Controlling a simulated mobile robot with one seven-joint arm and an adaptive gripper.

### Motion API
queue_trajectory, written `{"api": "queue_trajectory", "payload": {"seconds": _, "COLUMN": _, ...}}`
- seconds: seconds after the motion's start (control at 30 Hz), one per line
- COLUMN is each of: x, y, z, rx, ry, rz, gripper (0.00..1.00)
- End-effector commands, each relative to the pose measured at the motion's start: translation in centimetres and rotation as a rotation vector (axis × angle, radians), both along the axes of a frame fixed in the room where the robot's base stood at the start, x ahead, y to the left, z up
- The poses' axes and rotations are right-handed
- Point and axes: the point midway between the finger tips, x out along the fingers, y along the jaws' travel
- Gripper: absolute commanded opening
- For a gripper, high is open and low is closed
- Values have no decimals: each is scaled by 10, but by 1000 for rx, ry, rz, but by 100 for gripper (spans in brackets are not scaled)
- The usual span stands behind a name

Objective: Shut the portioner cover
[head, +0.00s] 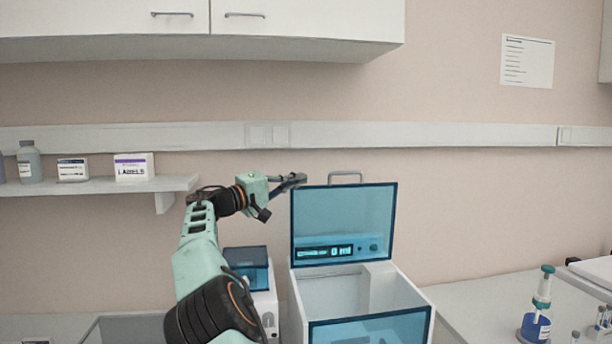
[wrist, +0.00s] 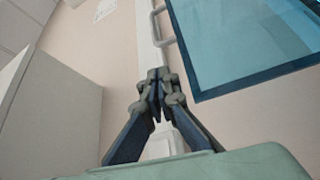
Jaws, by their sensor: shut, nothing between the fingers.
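The portioner (head: 355,300) is a white box on the counter with a blue see-through front panel. Its blue see-through cover (head: 343,210) stands upright and open at the back, with a grey handle (head: 345,174) on its top edge. My gripper (head: 301,178) is shut and empty, just left of the cover's top left corner and at about handle height. In the wrist view the cover (wrist: 250,40) and its handle (wrist: 162,25) are at the upper right, beyond the shut fingertips (wrist: 156,112). I see no contact between fingers and cover.
A smaller device with a dark blue lid (head: 247,262) stands left of the portioner, partly behind my arm. A blue-filled bottle (head: 536,318) stands on the counter at right. A shelf (head: 100,186) at left holds a bottle and boxes. A wall cabinet (head: 200,25) hangs above.

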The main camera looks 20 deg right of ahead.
Motion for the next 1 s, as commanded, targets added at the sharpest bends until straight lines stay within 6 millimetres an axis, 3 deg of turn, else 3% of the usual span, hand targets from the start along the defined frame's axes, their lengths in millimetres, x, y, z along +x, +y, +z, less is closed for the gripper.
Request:
{"api": "queue_trajectory", "payload": {"seconds": 0.2, "x": 10, "y": -42, "z": 9, "rx": 1, "ry": 1, "rz": -3, "gripper": 0}}
{"api": "queue_trajectory", "payload": {"seconds": 0.43, "x": 19, "y": -72, "z": 11, "rx": 2, "ry": 1, "rz": -2, "gripper": 0}}
{"api": "queue_trajectory", "payload": {"seconds": 1.0, "x": 21, "y": -81, "z": 9, "rx": 2, "ry": 0, "rz": 1, "gripper": 0}}
